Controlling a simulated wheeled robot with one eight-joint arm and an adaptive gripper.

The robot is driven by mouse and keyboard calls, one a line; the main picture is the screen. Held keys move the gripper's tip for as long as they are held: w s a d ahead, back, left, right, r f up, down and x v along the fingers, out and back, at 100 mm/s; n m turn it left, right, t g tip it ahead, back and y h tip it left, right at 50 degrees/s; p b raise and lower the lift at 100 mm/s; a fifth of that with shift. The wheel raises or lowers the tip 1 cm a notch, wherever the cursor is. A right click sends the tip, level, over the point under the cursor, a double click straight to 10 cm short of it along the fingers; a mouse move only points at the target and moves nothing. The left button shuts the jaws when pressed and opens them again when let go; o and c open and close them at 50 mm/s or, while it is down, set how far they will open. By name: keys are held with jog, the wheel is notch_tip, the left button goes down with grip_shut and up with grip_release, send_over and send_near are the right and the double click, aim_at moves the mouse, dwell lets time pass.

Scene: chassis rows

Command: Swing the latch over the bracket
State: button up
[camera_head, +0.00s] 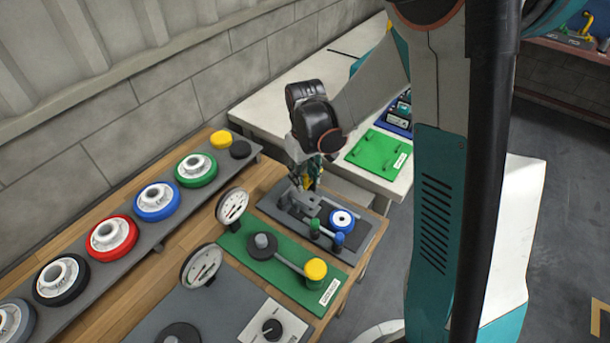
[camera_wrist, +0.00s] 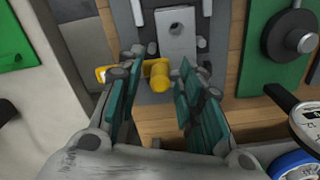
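A dark grey panel (camera_head: 352,243) at the end of the wooden bench bears grey metal latch parts (camera_head: 297,203), partly hidden behind my gripper (camera_head: 305,182). In the wrist view a light metal plate with a hole (camera_wrist: 176,36) lies on the grey panel. A yellow knob (camera_wrist: 160,76) sits at its near end, with a yellow piece (camera_wrist: 102,74) to its left. My gripper (camera_wrist: 166,82) is open, its teal-padded fingers on either side of the knob with gaps visible. I cannot tell clearly which metal part is the bracket.
The same panel carries a blue-and-white wheel (camera_head: 342,220), a green post (camera_head: 315,228) and a blue post (camera_head: 338,240). A green panel (camera_head: 255,262) with a yellow-capped lever (camera_head: 316,269) stands in front. Gauges and coloured wheels line the bench. A white table with a green plate (camera_head: 366,148) lies behind.

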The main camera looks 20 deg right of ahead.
notch_tip(320, 180, up, 12)
dwell(0.8)
dwell(0.3)
jog(key=s+r+m+t, duration=0.1)
jog(key=s+r+t, duration=0.2)
jog(key=s, duration=0.6)
jog(key=s+r+m+t, duration=0.1)
jog(key=s+r+t, duration=0.3)
jog(key=s, duration=0.4)
jog(key=shift+s+d+m, duration=0.2)
jog(key=shift+s+m, duration=0.15)
jog(key=shift+m, duration=0.05)
